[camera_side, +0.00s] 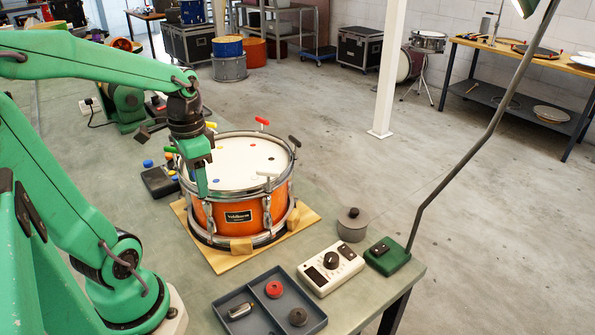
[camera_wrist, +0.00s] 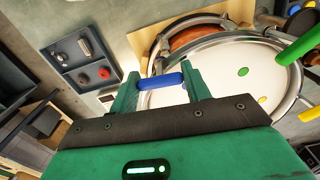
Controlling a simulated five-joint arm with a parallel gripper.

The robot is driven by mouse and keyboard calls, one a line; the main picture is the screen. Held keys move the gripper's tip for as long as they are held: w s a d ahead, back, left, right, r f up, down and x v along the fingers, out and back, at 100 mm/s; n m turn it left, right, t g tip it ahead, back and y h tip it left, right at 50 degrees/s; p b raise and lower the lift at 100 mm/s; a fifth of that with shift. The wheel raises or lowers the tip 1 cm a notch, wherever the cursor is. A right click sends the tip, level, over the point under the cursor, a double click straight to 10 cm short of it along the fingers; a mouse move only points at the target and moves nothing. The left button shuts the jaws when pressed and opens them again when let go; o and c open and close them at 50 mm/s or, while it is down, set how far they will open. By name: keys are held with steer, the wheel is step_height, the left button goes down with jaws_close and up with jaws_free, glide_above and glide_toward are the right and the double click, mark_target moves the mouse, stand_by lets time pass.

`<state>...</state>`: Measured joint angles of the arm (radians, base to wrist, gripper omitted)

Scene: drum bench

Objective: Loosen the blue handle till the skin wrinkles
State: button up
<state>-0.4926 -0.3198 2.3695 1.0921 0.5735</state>
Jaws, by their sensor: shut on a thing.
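The orange drum (camera_side: 243,214) stands on a wooden board with its pale skin (camera_side: 238,158) facing up. Coloured dots mark the skin, and no wrinkles show on the part I can see. My gripper (camera_side: 201,188) is over the drum's near left rim, fingers pointing down. In the wrist view my gripper (camera_wrist: 162,82) has the blue handle (camera_wrist: 160,80) between its two fingers, at the rim. The skin (camera_wrist: 205,88) looks smooth in the wrist view too, partly covered by my gripper.
Red (camera_side: 262,121), black (camera_side: 295,141), white (camera_side: 267,174), yellow (camera_side: 211,125) and green (camera_side: 169,149) handles stand around the rim. A grey tray (camera_side: 243,292), a white dial box (camera_side: 331,268), a grey pot (camera_side: 353,225) and a green lamp base (camera_side: 387,257) are at the front right.

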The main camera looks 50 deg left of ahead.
steer(key=shift+n, duration=0.5)
steer(key=shift+r, duration=0.1)
steer(key=o, duration=1)
steer(key=shift+c, duration=0.2)
steer(key=shift+r, duration=3.85)
steer(key=w+d+f+t, duration=0.1)
steer(key=d+t, duration=0.4)
steer(key=d, duration=0.6)
steer(key=shift+w+d+f+t, duration=0.15)
steer(key=shift+w+f+t, duration=0.15)
steer(key=shift+f, duration=0.2)
